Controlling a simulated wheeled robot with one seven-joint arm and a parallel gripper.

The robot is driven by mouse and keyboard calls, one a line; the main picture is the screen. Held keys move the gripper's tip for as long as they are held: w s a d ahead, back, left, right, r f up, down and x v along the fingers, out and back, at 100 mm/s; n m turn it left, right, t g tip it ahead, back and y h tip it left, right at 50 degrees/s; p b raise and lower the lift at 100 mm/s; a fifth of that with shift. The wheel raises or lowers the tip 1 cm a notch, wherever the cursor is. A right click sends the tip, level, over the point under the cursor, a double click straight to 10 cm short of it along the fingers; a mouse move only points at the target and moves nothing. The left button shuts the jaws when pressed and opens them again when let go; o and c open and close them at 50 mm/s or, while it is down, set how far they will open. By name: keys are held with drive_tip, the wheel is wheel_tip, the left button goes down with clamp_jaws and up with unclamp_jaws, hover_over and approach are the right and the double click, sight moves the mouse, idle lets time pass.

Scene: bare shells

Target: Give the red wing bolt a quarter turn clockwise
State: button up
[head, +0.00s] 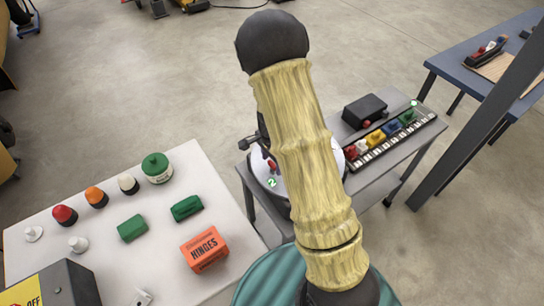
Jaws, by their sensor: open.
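A small red piece (271,166), which looks like the red wing bolt, stands on a white round plate (262,180) with a green "2" mark. The plate is on the grey table, and my sleeved arm hides its right part. Part of my gripper (262,138) shows as dark parts at the left edge of the arm, just above the red piece in the picture. It is open. The arm hides most of it, and I cannot tell whether it touches the red piece or how the wings are turned.
A strip (400,133) with red, yellow, blue and green pieces and a black box (364,110) are at the grey table's right. A white table (125,205) at left holds green blocks, bottles and an orange HINGES box (204,248). A dark post (480,130) stands right.

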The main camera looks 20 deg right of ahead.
wheel_tip(320, 180, up, 17)
drive_tip(key=b, duration=0.1)
drive_tip(key=shift+r, duration=0.2)
idle(0.3)
idle(0.3)
drive_tip(key=s+f+n+t, duration=0.2)
drive_tip(key=s+f+n, duration=0.1)
drive_tip(key=s+n, duration=1.1)
drive_tip(key=shift+s+a+f+t, duration=0.2)
drive_tip(key=shift+s+t, duration=0.05)
drive_tip(key=shift+t, duration=0.05)
drive_tip(key=shift+d, duration=0.1)
